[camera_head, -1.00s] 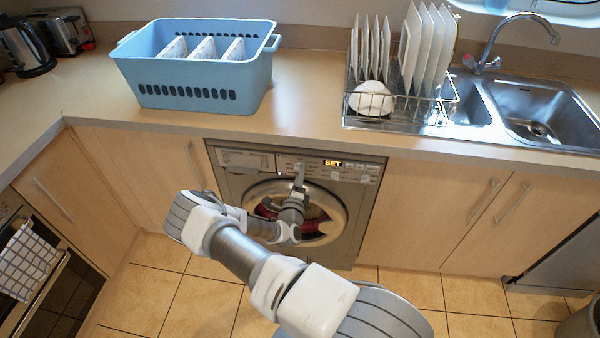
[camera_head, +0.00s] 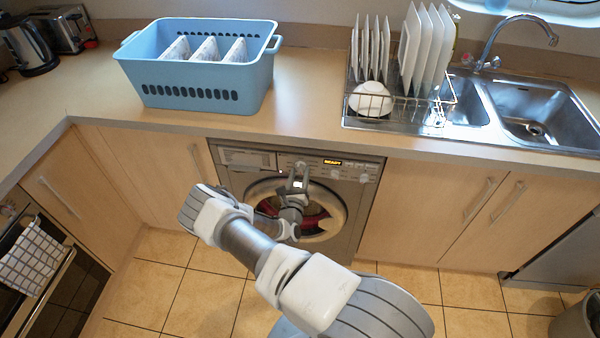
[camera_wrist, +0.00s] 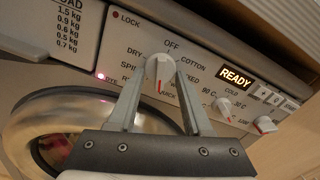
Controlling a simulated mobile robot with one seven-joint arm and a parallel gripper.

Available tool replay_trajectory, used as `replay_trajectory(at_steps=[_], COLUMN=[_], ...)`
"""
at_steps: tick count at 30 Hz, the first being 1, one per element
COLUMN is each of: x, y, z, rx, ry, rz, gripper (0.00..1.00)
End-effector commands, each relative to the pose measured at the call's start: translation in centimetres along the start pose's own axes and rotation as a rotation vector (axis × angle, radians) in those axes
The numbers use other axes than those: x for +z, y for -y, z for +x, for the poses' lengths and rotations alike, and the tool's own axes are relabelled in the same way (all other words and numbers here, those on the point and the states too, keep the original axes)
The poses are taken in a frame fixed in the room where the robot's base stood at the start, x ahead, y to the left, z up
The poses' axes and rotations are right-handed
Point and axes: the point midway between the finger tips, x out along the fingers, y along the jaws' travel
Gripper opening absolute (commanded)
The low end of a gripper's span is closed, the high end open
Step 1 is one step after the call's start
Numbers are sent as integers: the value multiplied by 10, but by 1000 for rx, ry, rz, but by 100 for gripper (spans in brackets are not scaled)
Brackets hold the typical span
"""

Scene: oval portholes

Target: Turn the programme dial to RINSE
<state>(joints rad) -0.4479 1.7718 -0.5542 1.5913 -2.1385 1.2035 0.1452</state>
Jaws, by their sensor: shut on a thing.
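The programme dial (camera_wrist: 160,67) is a small pale knob on the washing machine's panel. Its red mark points downward, toward the side of QUICK; the label at the lower left reads only "R", the rest hidden by my finger. OFF is above, COTTON and MIXED to the right, DRY and SPIN to the left. My gripper (camera_wrist: 160,74) has one finger on each side of the knob, shut on it. In the head view my gripper (camera_head: 299,178) is at the panel of the washing machine (camera_head: 359,200), covering the dial.
The display (camera_wrist: 236,78) reads READY. Two smaller knobs, a temperature knob (camera_wrist: 224,105) and another (camera_wrist: 265,125), sit to the right. A small pink light (camera_wrist: 101,76) glows left of the dial. The round door (camera_wrist: 60,125) bulges below. The worktop (camera_head: 310,115) overhangs the machine.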

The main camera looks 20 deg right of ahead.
Motion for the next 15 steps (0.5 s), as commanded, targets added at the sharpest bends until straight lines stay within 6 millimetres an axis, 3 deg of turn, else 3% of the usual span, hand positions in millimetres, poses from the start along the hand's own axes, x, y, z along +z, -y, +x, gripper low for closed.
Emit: replay_trajectory(at_steps=[15], x=[2], y=[-3], z=[0], rx=[3], ry=[2], rz=[475], gripper=[0])
